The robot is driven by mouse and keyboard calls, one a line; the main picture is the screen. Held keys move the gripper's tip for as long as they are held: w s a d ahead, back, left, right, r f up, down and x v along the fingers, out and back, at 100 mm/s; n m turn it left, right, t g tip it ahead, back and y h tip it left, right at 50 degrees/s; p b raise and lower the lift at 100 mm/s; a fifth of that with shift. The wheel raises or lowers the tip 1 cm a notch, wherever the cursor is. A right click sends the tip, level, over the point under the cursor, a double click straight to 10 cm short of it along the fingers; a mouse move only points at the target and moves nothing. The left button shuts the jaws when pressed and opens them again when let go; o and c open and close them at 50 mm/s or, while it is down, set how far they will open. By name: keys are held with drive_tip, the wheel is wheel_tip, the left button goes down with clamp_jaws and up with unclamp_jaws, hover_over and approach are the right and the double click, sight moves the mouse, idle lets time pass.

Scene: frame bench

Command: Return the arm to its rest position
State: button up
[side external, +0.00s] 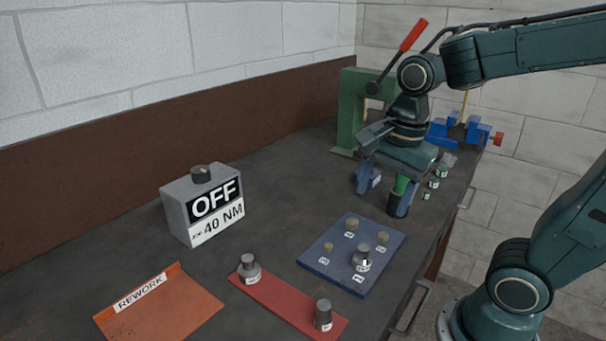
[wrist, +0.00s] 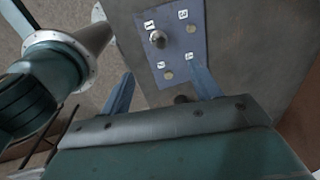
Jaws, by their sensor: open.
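My gripper (side external: 386,196) is over the back right part of the bench, its two blue fingers pointing down and spread apart. In the wrist view its fingers (wrist: 160,84) are also wide apart, with nothing held between them. The blue plate (side external: 325,254) lies in front of the gripper, with numbered labels and brass studs. A grey knobbed part (side external: 361,259) stands on it, also seen in the wrist view (wrist: 158,40).
A red strip (side external: 285,302) holds two grey knobbed parts. An orange REWORK tray (side external: 180,308) and a grey box reading OFF and 40 NM (side external: 202,205) stand left. A green press with a red lever (side external: 352,110) and a blue vise (side external: 460,130) stand behind my gripper.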

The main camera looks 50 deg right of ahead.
drive_tip(key=s+r+n+t, duration=0.1)
drive_tip(key=s+n+t, duration=0.1)
drive_tip(key=n, duration=0.7)
drive_tip(key=s+a+r+n+t, duration=0.1)
drive_tip(key=s+r+n, duration=0.1)
drive_tip(key=n, duration=0.7)
drive_tip(key=shift+s+t, duration=0.4)
drive_tip(key=shift+s, duration=0.4)
